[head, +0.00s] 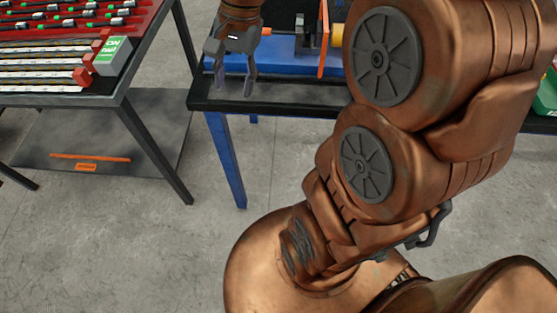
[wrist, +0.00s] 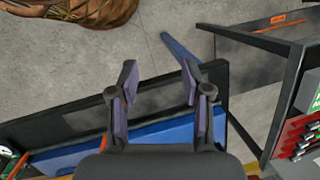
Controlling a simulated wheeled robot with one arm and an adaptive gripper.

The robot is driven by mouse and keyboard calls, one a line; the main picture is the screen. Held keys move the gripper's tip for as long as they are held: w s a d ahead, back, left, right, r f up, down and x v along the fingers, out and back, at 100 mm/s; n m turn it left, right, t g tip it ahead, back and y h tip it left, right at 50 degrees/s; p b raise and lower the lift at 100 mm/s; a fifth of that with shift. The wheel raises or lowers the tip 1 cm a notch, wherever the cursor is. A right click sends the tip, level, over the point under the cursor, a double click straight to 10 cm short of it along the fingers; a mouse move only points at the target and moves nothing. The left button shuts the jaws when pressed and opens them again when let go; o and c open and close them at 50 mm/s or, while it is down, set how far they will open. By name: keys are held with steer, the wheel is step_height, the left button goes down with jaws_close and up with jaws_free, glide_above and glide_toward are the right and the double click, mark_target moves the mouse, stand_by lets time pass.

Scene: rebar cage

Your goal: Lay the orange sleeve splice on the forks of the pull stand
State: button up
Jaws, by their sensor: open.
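My gripper (head: 236,86) is open and empty, pointing down over the left part of a dark table. In the wrist view its two fingers (wrist: 160,84) are spread with nothing between them. A blue base (head: 283,68) lies on that table, with an upright orange plate (head: 323,42) and a yellow cylindrical part (head: 336,36) on it, partly hidden by my arm. This may be the pull stand, but I cannot make out its forks. I cannot clearly identify the orange sleeve splice in either view.
The dark table (head: 290,94) has blue legs. A second table at left carries a red tray (head: 72,28), striped bars and a green-and-white sign box (head: 112,53). Its lower shelf (head: 150,115) has an orange strip (head: 90,157). A floor gap separates the tables.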

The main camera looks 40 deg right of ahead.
steer(key=s+a+f+n+h, duration=0.1)
steer(key=s+f+n, duration=0.1)
steer(key=s, duration=0.4)
steer(key=s+a+f+n+g+h, duration=0.1)
steer(key=s+f+n, duration=0.1)
steer(key=s+n, duration=0.3)
steer(key=s+a+f+n, duration=0.1)
steer(key=s+f+n, duration=0.2)
steer(key=s, duration=0.4)
steer(key=shift+h, duration=0.4)
steer(key=shift+r+p, duration=0.55)
steer(key=shift+p, duration=0.1)
